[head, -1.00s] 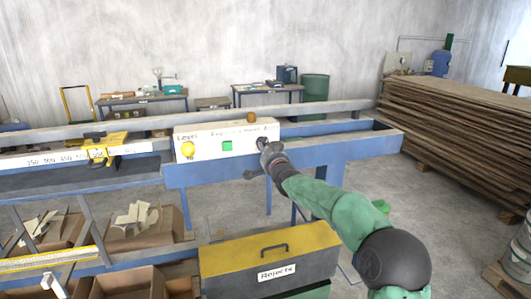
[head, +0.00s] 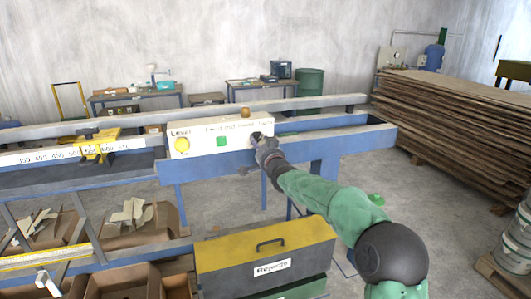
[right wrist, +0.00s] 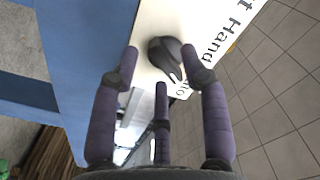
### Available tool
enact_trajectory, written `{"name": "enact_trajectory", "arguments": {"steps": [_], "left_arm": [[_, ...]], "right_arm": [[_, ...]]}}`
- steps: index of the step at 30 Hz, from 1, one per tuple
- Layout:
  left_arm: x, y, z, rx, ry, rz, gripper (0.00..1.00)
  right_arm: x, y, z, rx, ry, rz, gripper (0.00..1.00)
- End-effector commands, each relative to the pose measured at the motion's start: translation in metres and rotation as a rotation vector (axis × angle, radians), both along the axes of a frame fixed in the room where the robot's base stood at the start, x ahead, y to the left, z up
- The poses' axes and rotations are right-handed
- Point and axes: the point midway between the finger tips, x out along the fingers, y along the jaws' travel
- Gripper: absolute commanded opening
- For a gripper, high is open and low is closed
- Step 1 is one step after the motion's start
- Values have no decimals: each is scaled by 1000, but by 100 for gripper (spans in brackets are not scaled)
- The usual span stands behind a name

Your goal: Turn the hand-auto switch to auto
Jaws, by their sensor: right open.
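A white control panel (head: 195,146) on the blue frame carries a yellow knob, a green button and the hand-auto switch. In the right wrist view the switch is a black knob (right wrist: 165,54) with a pale pointer mark, on the white panel (right wrist: 160,20) beside black lettering that includes "Hand". My right gripper (right wrist: 160,66) is open, its purple fingers spread around the knob; I cannot tell whether they touch it. In the head view my right gripper (head: 262,145) is at the panel's right end and covers much of the switch. My left gripper is not in view.
The yellow knob (head: 182,145) and green button (head: 222,141) sit left of my right gripper. A grey reject box (head: 265,260) with a yellow lid stands below my right arm.

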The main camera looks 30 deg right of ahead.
Motion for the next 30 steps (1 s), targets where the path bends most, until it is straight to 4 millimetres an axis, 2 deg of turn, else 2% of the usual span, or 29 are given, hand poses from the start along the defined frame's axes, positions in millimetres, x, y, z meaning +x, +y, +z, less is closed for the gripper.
{"name": "enact_trajectory", "arguments": {"steps": [18,24,30], "left_arm": [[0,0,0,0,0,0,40],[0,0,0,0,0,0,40],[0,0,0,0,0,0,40]], "right_arm": [[-87,21,0,0,1,-1,45],[-105,25,-1,1,2,0,45],[-110,27,-2,1,3,1,45]]}}
